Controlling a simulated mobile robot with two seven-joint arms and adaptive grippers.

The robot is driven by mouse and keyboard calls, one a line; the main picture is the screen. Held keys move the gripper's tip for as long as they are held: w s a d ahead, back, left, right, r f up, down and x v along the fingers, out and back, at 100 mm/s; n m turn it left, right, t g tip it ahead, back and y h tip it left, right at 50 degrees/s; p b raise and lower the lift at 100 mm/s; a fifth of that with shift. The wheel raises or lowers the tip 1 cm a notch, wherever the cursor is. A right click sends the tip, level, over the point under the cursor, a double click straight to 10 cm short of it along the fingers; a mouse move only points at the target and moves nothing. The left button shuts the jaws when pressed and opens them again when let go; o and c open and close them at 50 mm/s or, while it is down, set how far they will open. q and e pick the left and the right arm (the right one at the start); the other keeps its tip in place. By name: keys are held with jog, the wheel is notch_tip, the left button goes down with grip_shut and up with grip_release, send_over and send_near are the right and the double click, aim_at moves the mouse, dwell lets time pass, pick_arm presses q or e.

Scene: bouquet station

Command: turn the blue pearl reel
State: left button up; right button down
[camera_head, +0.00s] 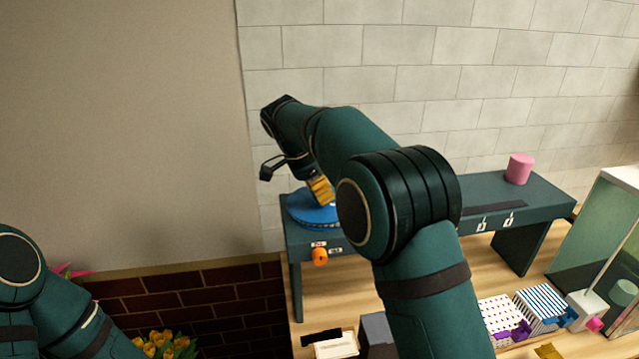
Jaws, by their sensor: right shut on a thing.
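The blue pearl reel (309,212) is a round blue disc lying flat on the left end of the dark raised shelf. My right gripper (303,187) is over the reel, shut on it; the exact contact is partly hidden by my own arm. A yellow ribbed piece (321,190) shows at the gripper, just above the disc; I cannot tell whether it belongs to the reel. My right forearm hides the reel's right side. My left arm shows at the lower left, but its gripper is out of view.
An orange knob (320,256) is on the shelf's front below the reel. A pink cylinder (519,168) stands on the shelf's right end. Patterned boxes (503,318) and a glass case (609,240) are at right. Yellow flowers (166,345) are at lower left.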

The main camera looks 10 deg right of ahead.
jog(key=shift+m+g+p, duration=0.3)
jog(key=shift+m, duration=0.3)
jog(key=shift+f, duration=0.1)
jog(key=shift+c, duration=2.2)
grip_release()
jog(key=v, duration=1.2)
